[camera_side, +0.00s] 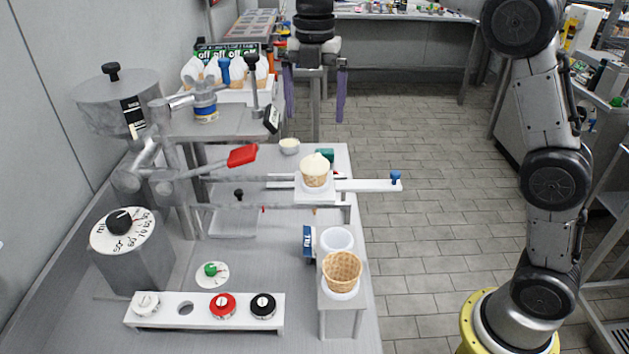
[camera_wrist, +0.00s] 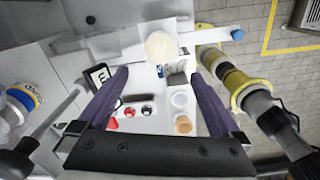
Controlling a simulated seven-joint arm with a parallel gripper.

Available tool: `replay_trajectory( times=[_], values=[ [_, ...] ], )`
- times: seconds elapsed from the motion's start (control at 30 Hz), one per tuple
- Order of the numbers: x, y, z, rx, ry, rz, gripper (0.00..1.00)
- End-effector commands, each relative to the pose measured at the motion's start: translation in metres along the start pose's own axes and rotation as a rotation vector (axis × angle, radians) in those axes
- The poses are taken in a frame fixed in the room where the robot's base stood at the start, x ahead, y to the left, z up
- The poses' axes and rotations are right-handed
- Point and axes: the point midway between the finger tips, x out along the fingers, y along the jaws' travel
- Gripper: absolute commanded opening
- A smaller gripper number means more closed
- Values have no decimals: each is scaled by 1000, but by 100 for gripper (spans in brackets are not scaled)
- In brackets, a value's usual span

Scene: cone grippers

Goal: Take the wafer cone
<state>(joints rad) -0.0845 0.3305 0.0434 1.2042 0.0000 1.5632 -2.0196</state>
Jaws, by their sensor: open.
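An empty woven brown wafer cone (camera_side: 342,270) sits upright in a white ring on a small stand at the front right of the bench. It shows small in the wrist view (camera_wrist: 183,125). A second wafer cone filled with pale cream (camera_side: 315,172) stands on a white plate farther back; its cream top shows in the wrist view (camera_wrist: 160,46). My gripper (camera_side: 315,92) is open and empty, with purple fingers pointing down, behind and above the filled cone in the side view. In the wrist view its fingertips (camera_wrist: 160,76) are wide apart. Neither finger touches a cone.
An empty white ring (camera_side: 337,239) is behind the empty cone. A red-handled lever (camera_side: 242,155) and a blue-knobbed bar (camera_side: 396,178) flank the filled cone. A grey dial box (camera_side: 130,262) and a white rack of knobs (camera_side: 205,310) stand at left. Open floor lies right.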

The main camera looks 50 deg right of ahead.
Motion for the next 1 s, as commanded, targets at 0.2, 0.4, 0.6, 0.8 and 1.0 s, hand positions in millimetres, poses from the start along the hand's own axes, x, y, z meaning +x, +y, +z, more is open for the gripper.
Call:
replay_trajectory(
  times=[0.2,0.4,0.6,0.8,1.0],
  values=[
    [39,-1,-1,0,3,-6,100],
    [70,-1,-1,1,1,-2,100],
    [82,-1,0,1,1,-2,100],
    [109,0,2,1,2,-4,100],
    [130,1,3,1,1,-2,100]
  ],
)
